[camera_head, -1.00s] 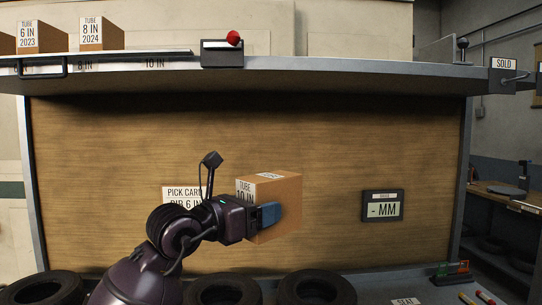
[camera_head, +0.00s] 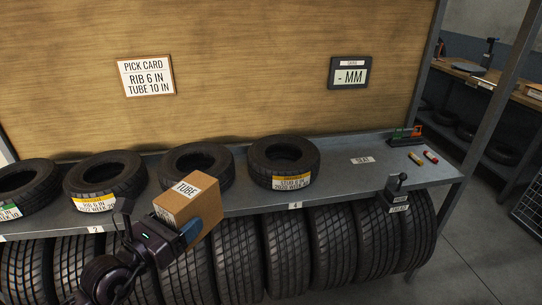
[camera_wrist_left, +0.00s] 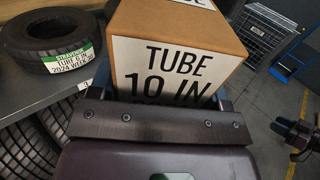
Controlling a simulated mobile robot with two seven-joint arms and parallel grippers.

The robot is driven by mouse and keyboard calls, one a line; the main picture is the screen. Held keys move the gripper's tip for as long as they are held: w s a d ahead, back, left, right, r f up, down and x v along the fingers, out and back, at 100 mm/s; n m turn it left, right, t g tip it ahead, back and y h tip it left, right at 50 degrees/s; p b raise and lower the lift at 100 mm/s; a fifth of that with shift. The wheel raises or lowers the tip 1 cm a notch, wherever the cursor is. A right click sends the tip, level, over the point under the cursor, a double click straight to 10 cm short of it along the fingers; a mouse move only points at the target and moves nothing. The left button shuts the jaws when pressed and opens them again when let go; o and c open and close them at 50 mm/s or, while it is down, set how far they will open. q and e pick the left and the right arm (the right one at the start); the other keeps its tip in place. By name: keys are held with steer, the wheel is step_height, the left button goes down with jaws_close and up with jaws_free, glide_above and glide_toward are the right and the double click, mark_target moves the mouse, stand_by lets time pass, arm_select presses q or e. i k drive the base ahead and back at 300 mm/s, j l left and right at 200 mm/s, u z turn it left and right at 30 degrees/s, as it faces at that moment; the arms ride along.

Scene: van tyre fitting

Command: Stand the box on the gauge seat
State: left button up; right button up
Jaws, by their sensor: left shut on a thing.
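The cardboard box (camera_head: 187,202), labelled TUBE 10 IN, is held in my left gripper (camera_head: 181,234). The gripper is shut on it, with a blue pad against its side. The box is tilted in the head view, in front of the shelf's front edge. In the left wrist view the box (camera_wrist_left: 178,60) fills the top middle, its label facing the camera. A small white label (camera_head: 362,160), perhaps reading SEAT, lies on the bare shelf to the right of the tyres. The gauge display (camera_head: 350,74) above it reads "- MM". A dark part at the wrist view's right edge may be my right gripper (camera_wrist_left: 300,133).
Several tyres lie on the shelf (camera_head: 335,190), the nearest to the label being the right one (camera_head: 284,162). More tyres stand below. A black lever stand (camera_head: 397,188) is at the front edge. Coloured sticks (camera_head: 424,157) lie at the right. The shelf around the label is clear.

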mark_target(375, 167)
steer(key=i+l, duration=0.2)
steer(key=l, duration=0.2)
steer(key=i+l+u, duration=0.1)
steer(key=l, duration=0.3)
steer(key=i+l, duration=0.3)
steer(key=i+l+u, duration=0.1)
steer(key=l, duration=0.4)
steer(key=i+l, duration=0.25)
steer(key=l, duration=0.15)
steer(key=i+l+u, duration=0.15)
steer(key=l, duration=0.3)
steer(key=i+l, duration=0.15)
steer(key=l, duration=0.3)
steer(key=i+l+u, duration=0.1)
steer(key=l, duration=0.3)
steer(key=i, duration=0.05)
